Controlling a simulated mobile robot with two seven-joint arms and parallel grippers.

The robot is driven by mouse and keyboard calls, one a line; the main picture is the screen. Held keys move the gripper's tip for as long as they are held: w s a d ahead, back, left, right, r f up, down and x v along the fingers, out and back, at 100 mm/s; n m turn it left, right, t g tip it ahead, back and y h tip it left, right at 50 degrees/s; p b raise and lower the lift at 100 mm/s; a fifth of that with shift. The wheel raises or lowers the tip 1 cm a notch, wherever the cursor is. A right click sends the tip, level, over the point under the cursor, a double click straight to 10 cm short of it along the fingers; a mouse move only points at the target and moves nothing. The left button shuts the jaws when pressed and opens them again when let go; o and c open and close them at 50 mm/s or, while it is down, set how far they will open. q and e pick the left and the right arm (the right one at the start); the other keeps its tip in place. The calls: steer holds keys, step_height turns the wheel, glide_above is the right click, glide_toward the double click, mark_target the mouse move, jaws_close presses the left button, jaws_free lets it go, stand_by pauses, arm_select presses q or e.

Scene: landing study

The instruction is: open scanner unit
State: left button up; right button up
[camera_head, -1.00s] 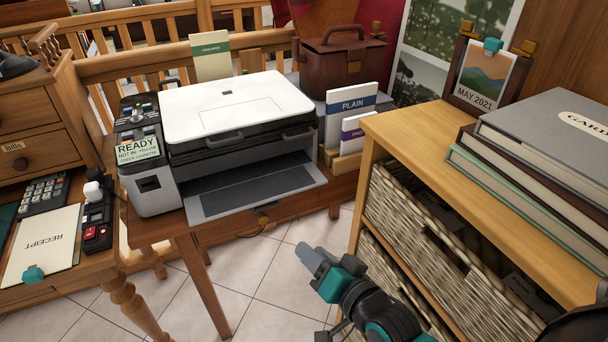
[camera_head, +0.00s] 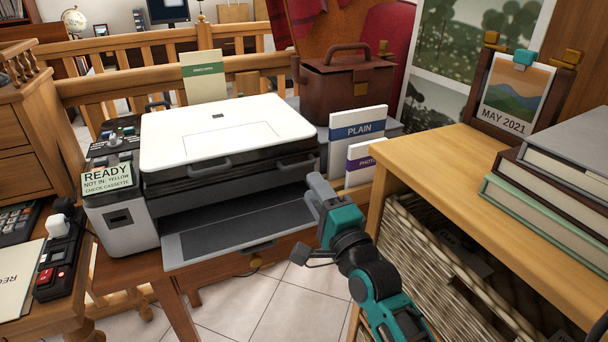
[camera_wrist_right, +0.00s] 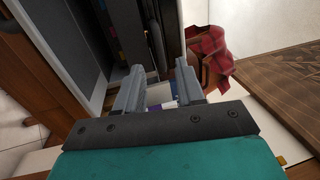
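The printer's scanner unit (camera_head: 222,133), a white-topped flat lid with dark front handles, lies level and closed on the printer in the head view. The grey output tray (camera_head: 240,222) juts out below it. My left gripper is out of view.
White "PLAIN" and "PHOTO" packs (camera_head: 358,134) stand right of the printer, with a brown leather bag (camera_head: 345,85) behind. A wooden shelf unit (camera_head: 440,150) with wicker baskets and books flanks my right arm. A red-switched device (camera_head: 57,262) sits left.

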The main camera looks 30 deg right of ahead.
mark_target(300, 167)
steer(key=w, duration=0.3)
steer(key=w+r, duration=0.1)
steer(key=w, duration=0.1)
steer(key=shift+w+d+b, duration=0.15)
steer(key=shift+w+b, duration=0.15)
steer(key=shift+w, duration=0.1)
jaws_close()
stand_by(0.4)
